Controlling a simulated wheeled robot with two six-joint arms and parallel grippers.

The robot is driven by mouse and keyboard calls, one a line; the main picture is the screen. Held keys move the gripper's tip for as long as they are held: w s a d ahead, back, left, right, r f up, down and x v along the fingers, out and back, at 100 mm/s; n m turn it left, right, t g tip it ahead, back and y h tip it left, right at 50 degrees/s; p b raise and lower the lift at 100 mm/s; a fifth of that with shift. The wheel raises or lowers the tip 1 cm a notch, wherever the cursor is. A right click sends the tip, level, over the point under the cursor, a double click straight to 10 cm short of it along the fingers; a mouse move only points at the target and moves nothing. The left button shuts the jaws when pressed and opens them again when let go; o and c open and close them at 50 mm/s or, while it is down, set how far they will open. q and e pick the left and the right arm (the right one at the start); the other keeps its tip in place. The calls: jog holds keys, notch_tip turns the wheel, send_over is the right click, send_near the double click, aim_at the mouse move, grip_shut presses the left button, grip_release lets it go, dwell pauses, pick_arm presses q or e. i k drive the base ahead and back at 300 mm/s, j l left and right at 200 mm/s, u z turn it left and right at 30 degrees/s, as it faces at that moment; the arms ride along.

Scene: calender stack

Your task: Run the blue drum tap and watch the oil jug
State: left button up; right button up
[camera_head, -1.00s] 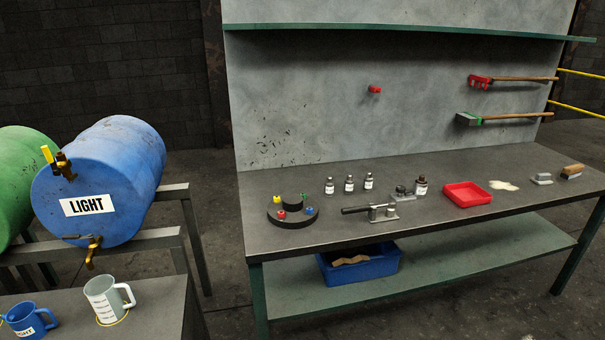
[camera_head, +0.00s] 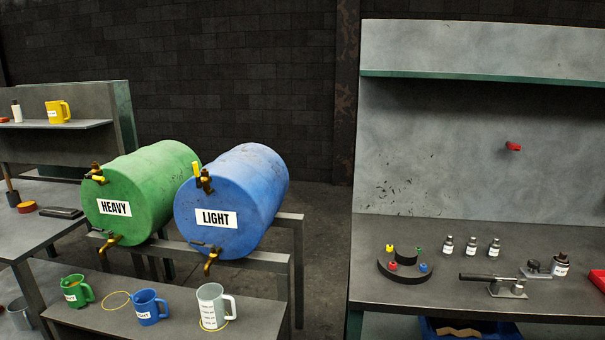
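The blue drum (camera_head: 240,195), labelled LIGHT, lies on its side on a grey rack, left of centre in the head view. Its brass tap (camera_head: 211,259) is low on the front face, with a second fitting with a yellow handle (camera_head: 201,178) near the top. No oil stream shows at the tap. Neither of my grippers is in view.
A green drum (camera_head: 150,190) labelled HEAVY lies left of the blue one, with a green jug (camera_head: 77,291) below. An empty yellow ring (camera_head: 117,300) marks the low bench (camera_head: 180,335). A workbench (camera_head: 440,225) with bottles and a round stand (camera_head: 404,267) is at right.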

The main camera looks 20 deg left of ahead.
aim_at(192, 242)
jog(key=i+j+u, duration=0.1)
jog(key=u, duration=0.4)
jog(key=i+u, duration=0.25)
jog(key=u, duration=0.2)
jog(key=i+u, duration=0.2)
jog(key=u, duration=0.3)
